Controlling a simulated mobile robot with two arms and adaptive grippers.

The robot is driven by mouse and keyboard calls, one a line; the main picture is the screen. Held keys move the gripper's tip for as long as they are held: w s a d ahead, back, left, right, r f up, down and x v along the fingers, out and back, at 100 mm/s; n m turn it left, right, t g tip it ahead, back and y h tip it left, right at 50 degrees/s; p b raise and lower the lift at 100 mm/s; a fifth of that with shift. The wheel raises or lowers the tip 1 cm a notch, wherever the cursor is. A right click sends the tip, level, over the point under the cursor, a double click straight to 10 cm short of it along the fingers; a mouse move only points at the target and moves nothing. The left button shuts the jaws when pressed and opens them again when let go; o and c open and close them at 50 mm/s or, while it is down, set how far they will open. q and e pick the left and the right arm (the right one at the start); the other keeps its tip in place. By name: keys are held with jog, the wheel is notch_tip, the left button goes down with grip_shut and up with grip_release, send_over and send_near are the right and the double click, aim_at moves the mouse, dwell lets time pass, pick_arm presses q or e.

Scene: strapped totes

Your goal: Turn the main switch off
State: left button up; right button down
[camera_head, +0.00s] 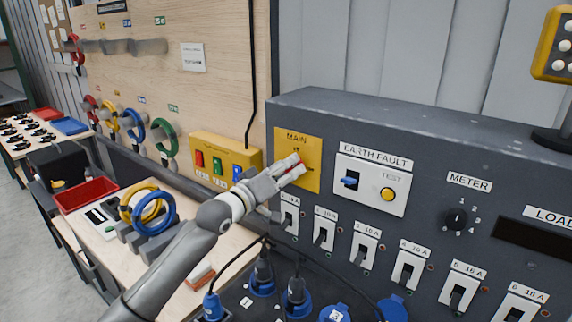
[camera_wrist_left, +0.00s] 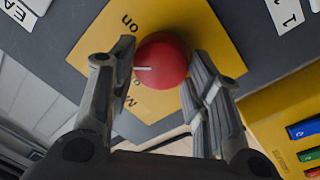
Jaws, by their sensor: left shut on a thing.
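The main switch is a red round knob (camera_wrist_left: 160,62) on a yellow plate (camera_head: 311,178) marked MAIN, at the left end of the grey panel. A white line on the knob points left in the left wrist view, between the plate's printed words. The word "on" is readable near the top. My left gripper (camera_head: 298,168) reaches the plate from the left and covers most of the knob in the head view. Its two fingers stand on either side of the knob and are shut on it. My right gripper is not in view.
An earth fault unit (camera_head: 372,180) with a blue lever and yellow test button sits right of the plate. Several breakers (camera_head: 365,246) line the panel below. Blue sockets with plugs (camera_head: 297,300) stand below. A yellow box with coloured switches (camera_head: 224,162) is to the left.

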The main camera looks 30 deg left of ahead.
pick_arm(q)
jog(key=shift+f+n+t+y+p, duration=0.1)
jog(key=shift+n+t+y+p, duration=0.3)
jog(key=shift+n+p, duration=3.3)
jog(key=shift+n+b, duration=0.8)
jog(key=shift+n, duration=0.2)
jog(key=o, duration=1)
jog(key=shift+a, duration=0.1)
jog(key=s, duration=0.4)
jog(key=s+a, duration=0.1)
jog(key=s, duration=0.3)
jog(key=s+f, duration=0.1)
jog(key=s, duration=0.3)
jog(key=shift+a, duration=0.3)
jog(key=shift+f, duration=0.1)
